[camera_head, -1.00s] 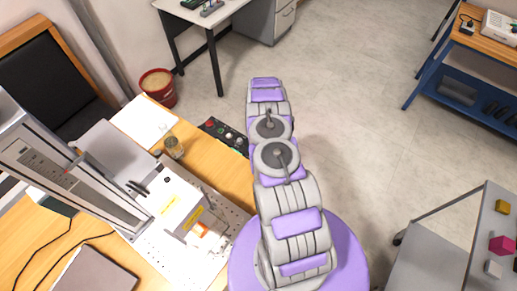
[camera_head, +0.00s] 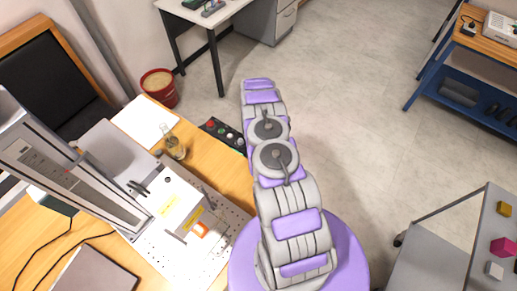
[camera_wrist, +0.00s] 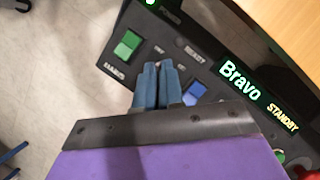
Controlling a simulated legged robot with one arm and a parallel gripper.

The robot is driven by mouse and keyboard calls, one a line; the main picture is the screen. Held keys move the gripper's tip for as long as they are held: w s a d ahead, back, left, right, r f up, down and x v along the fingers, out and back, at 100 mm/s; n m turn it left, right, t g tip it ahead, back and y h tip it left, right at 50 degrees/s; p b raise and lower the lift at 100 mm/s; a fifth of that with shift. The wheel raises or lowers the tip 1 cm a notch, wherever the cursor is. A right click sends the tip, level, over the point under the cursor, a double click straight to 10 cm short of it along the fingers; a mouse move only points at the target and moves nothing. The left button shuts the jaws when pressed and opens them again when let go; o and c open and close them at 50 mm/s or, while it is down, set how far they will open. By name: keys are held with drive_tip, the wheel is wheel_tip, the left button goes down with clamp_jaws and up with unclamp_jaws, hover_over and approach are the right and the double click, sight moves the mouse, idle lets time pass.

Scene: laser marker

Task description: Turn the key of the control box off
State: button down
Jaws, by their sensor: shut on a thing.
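The control box (camera_head: 216,131) is a dark panel with coloured buttons on the wooden desk, left of my arm in the head view. In the wrist view, the control box (camera_wrist: 115,48) shows a green button (camera_wrist: 127,45), a blue button (camera_wrist: 194,93) and a lit display (camera_wrist: 256,93) reading "Bravo STANDBY". My gripper (camera_wrist: 158,66) has blue fingers close together over the panel, between the green and blue buttons. It is shut on the key, which the fingers almost wholly hide; its angle cannot be told. My gripper's fingers do not show in the head view.
The laser marker (camera_head: 75,180) stands on the desk (camera_head: 225,175) at left. A glass vessel (camera_head: 174,148) stands left of the control box. A red bin (camera_head: 158,87) is on the floor behind. A grey cart (camera_head: 430,255) is at right. The middle floor is clear.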

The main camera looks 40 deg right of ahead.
drive_tip(key=shift+w+r, duration=0.1)
drive_tip(key=shift+w, duration=0.1)
drive_tip(key=c, duration=1.3)
unclamp_jaws()
drive_tip(key=shift+s, duration=0.1)
drive_tip(key=shift+o, duration=0.2)
drive_tip(key=p+v, duration=0.1)
drive_tip(key=v, duration=1.6)
drive_tip(key=shift+r, duration=0.1)
